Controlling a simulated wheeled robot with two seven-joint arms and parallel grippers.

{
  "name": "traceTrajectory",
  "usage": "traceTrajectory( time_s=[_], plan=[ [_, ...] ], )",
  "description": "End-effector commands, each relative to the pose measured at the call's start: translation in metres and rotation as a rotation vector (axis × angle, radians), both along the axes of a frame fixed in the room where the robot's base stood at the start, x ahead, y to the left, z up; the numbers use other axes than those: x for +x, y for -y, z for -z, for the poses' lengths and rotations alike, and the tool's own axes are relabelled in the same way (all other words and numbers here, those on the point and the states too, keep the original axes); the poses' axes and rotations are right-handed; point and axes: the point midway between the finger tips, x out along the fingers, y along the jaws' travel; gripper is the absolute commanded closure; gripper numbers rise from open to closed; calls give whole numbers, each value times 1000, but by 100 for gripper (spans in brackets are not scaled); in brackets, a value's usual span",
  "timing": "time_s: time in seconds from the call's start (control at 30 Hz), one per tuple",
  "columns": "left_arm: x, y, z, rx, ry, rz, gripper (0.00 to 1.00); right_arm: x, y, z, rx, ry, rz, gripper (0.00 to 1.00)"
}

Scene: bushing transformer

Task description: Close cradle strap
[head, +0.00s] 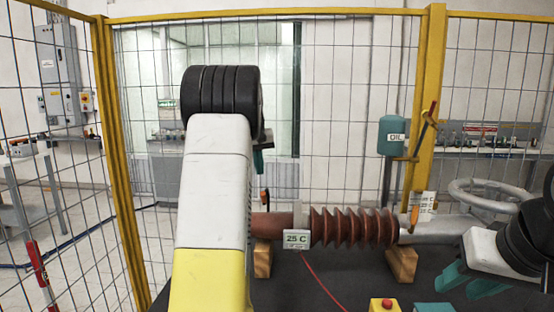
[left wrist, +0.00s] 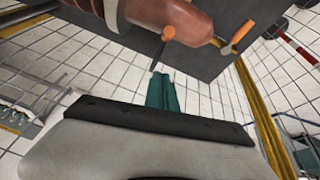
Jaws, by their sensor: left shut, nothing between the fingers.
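The brown ribbed bushing (head: 352,228) lies level on wooden cradle blocks (head: 402,263). An orange-handled strap lever (head: 414,214) stands at its right support. Another orange tip (head: 264,196) shows beside my left arm. In the left wrist view, an orange-brown knob on a dark pin (left wrist: 169,34) and an orange handle (left wrist: 242,36) stand by the bushing end (left wrist: 185,20). My left gripper (left wrist: 162,78) is shut and empty, its tips just short of the pin. In the head view my arm mostly hides it. My right gripper (head: 468,282) is open, at lower right.
A 25 C sign (head: 297,239) stands before the bushing. A red button on a yellow box (head: 384,304) is at the front edge. A grey ring (head: 490,196) is at the bushing's right end. A teal OIL container (head: 392,135) stands behind. Yellow-framed mesh fencing (head: 428,100) encloses the back.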

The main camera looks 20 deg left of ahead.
Motion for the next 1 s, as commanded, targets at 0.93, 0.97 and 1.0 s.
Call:
traceTrajectory(
  time_s=[0.93, 0.97, 1.0],
  plan=[
    [-16, 14, 56, 0, 1, 0, 100, 0, 0, 0, 0, 0, 0, 64],
    [-16, 14, 56, -1, 3, 0, 100, 0, 0, 0, 0, 0, 0, 64],
    [-16, 14, 57, 0, 5, 0, 100, 0, 0, 0, 0, 0, 0, 64]
  ],
)
